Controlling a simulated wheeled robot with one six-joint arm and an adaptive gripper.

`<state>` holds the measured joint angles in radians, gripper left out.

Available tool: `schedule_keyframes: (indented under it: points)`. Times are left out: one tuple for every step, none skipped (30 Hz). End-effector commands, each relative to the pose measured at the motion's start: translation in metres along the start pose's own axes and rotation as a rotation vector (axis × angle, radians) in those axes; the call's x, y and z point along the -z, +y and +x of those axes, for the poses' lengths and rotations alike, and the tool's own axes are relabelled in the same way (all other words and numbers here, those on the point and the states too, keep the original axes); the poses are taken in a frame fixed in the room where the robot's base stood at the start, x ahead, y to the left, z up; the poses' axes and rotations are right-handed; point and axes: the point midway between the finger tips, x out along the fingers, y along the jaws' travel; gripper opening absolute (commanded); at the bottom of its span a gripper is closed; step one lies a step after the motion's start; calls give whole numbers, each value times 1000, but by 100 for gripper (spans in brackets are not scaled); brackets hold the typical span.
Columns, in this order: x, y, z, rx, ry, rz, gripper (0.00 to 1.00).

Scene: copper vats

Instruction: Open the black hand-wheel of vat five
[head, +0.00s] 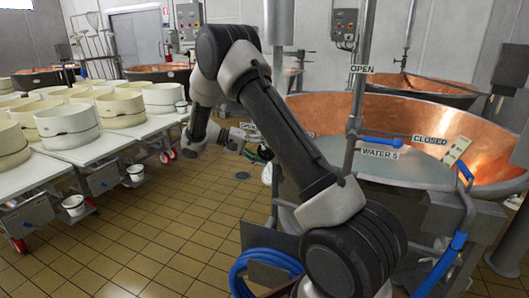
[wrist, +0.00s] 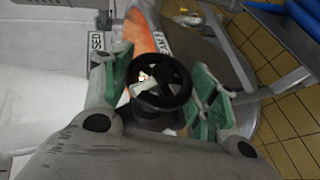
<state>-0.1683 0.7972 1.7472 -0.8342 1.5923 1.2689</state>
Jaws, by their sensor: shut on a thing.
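The black hand-wheel (wrist: 178,95) shows in the middle of the wrist view, round and spoked, with a pale patch near its hub. My gripper (wrist: 162,82) has its green-padded fingers on either side of the wheel and is shut on its rim. In the head view my gripper (head: 236,138) is low behind my raised arm, left of the big copper vat (head: 425,110). The wheel is hard to make out there.
A blue-handled lever (head: 382,141) with labels "OPEN", "WATER 5" and "CLOSED" is at the vat's near side. A blue hose (head: 262,264) lies coiled below. Tables with white tubs (head: 66,124) stand on the left. Tiled floor (head: 185,215) between is mostly clear.

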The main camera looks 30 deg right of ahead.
Motion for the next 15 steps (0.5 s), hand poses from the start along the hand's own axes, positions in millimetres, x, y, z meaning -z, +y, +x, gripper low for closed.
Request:
schedule_keyframes:
  points:
    - [0,0,0,1,0,-1,35]
    - [0,0,0,1,0,-1,35]
    - [0,-1,0,1,0,-1,35]
    - [0,-1,0,1,0,-1,35]
    - [0,-1,0,1,0,-1,62]
    - [0,0,0,1,0,-1,70]
    - [0,0,0,1,0,-1,75]
    - [0,0,0,1,0,-1,81]
    - [0,0,0,1,0,-1,81]
    - [0,0,0,1,0,-1,81]
    - [0,0,0,1,0,-1,81]
    - [0,0,0,1,0,0,81]
    - [0,0,0,1,0,0,81]
    - [0,0,0,1,0,0,81]
    - [0,0,0,1,0,0,81]
